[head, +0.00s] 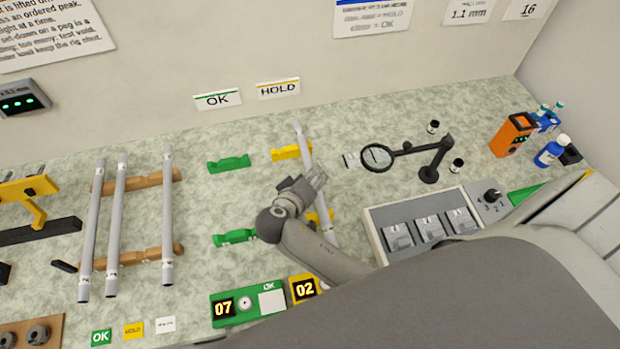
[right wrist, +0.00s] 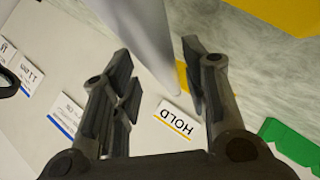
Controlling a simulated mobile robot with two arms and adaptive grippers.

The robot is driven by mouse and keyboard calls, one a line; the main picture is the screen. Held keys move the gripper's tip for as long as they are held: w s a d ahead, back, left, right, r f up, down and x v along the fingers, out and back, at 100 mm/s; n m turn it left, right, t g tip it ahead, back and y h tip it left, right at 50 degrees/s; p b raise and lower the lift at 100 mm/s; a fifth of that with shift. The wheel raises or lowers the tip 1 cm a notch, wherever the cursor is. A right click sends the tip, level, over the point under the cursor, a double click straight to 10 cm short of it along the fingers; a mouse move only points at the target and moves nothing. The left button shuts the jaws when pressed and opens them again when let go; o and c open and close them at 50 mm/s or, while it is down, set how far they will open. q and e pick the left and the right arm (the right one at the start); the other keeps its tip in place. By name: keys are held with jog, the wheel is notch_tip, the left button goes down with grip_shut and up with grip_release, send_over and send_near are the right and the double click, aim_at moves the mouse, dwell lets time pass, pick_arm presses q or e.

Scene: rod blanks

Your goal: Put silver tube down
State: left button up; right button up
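A silver tube (head: 304,146) runs along the right ends of the two yellow HOLD rests, the far one (head: 286,153) and the near one (head: 312,218). I cannot tell whether it is fully seated in them. My right gripper (head: 318,178) is over the tube's middle and hides part of it. In the right wrist view the fingers of my right gripper (right wrist: 160,75) stand apart on both sides of the tube (right wrist: 148,40), with a gap showing beside it. My left gripper is out of view.
Several silver tubes (head: 117,220) lie on brown rests at the left. Two green OK rests (head: 229,164) are empty. A magnifier (head: 376,157) and a grey switch box (head: 425,225) stand to the right. Counter boxes (head: 235,308) sit at the front.

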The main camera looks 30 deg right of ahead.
jog(key=shift+s+a+r, duration=0.15)
jog(key=shift+a+r, duration=0.05)
jog(key=shift+r, duration=0.05)
jog(key=b+v, duration=0.1)
jog(key=v, duration=1)
jog(key=shift+s+a+r+b, duration=0.1)
jog(key=shift+s+a+b, duration=0.05)
jog(key=shift+a+b, duration=0.15)
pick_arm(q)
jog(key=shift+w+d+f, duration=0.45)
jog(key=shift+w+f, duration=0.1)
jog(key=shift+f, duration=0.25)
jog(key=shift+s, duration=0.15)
